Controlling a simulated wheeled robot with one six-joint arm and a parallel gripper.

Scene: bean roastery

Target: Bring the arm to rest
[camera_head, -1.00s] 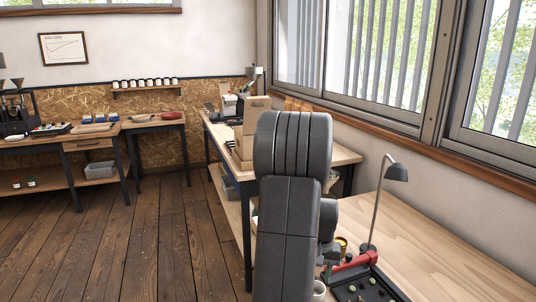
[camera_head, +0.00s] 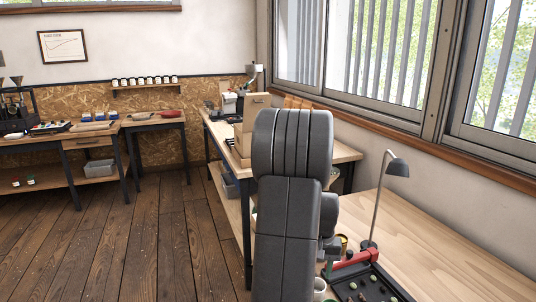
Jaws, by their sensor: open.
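My arm stands upright in the middle of the head view as two thick dark grey links, folded close to the camera. A smaller dark wrist part of mine shows at its right edge, above the near workbench (camera_head: 440,240). My gripper's fingers cannot be made out; they are hidden behind the arm links.
On the near bench are a desk lamp (camera_head: 397,168), a black tray (camera_head: 385,272) with small pieces, a red part (camera_head: 352,259) and a white cup (camera_head: 320,288), close beside my arm. Wooden floor (camera_head: 170,240) is clear at left.

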